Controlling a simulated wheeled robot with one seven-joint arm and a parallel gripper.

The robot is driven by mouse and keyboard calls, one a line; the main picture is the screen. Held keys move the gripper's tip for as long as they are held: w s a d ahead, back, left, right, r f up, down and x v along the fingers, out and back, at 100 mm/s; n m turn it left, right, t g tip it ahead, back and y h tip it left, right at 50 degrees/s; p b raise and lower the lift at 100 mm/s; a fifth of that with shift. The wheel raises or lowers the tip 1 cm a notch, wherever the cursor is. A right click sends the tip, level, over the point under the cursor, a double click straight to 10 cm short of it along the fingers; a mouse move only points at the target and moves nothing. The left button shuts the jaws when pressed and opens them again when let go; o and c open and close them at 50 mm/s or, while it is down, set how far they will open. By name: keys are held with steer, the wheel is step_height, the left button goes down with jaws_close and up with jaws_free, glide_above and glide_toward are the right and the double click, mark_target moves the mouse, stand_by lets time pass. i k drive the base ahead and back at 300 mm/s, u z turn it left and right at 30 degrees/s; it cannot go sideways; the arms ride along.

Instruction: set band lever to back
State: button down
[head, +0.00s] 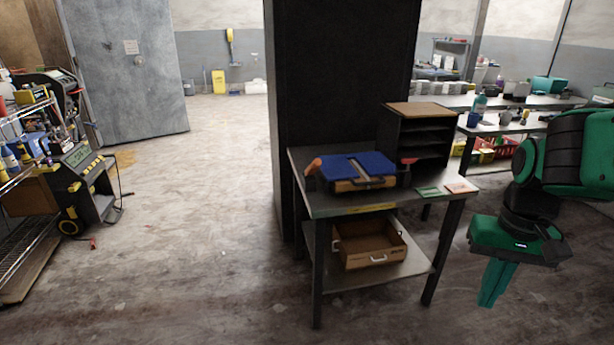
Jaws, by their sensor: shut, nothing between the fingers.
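A device with a blue top (358,165) and an orange-brown front sits on the dark table (340,208). A pale slotted strip runs across its top. An orange part (313,166) sticks out at its left end, and a small red part (408,161) shows at its right. I cannot tell which part is the band lever or how it is set. My green gripper (491,299) is at the lower right, pointing down, apart from the table and the device. Its fingers are together and hold nothing.
A green card (428,191) and a pinkish card (461,187) lie on the table's right end. A shelf box (417,135) stands behind. A brown drawer (370,246) sits on the lower shelf. A dark tall panel (340,80) rises behind.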

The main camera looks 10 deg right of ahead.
mark_target(313, 168)
steer(key=u, duration=0.05)
steer(key=i, duration=1)
steer(key=z, duration=0.1)
